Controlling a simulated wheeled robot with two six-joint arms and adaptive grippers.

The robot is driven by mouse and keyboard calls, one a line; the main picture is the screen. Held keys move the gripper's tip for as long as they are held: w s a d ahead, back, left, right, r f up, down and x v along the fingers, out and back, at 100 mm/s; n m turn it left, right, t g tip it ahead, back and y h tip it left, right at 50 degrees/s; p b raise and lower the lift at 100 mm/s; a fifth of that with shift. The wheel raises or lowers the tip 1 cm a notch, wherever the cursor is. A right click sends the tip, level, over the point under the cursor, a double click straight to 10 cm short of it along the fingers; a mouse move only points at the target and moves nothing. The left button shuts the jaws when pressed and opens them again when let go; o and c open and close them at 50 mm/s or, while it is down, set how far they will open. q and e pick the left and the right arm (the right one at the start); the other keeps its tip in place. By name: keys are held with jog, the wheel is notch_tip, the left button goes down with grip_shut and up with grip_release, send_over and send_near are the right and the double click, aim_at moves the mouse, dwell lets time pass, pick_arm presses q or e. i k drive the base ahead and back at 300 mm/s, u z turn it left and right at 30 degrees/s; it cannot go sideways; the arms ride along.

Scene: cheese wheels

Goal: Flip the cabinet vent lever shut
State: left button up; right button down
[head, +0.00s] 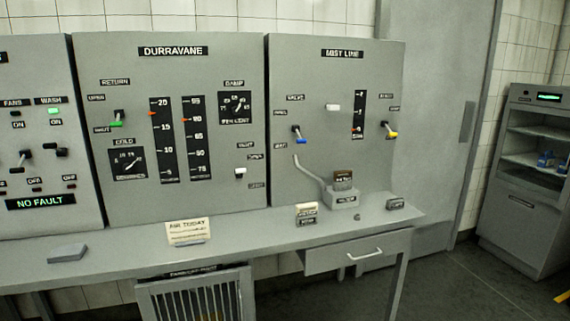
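Neither of my grippers is in view. No label that clearly reads cabinet vent can be made out. On the DURRAVANE panel (222,80), a green-tipped lever (115,123) sits under a RETURN label, its tip low, near the lower of two position labels. A white-tipped lever (240,172) is at that panel's lower right; its small labels are too blurred to read.
A grey counter (120,248) runs below the panels, with a paper card (188,232), a grey block (67,253) and a small box with a bent pipe (343,198). A drawer (358,252) is below. A shelved unit (530,180) stands right; floor before it is mostly clear.

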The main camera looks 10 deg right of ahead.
aim_at(239, 172)
jog(key=u, duration=0.2)
jog(key=i, duration=1)
jog(key=u, duration=0.65)
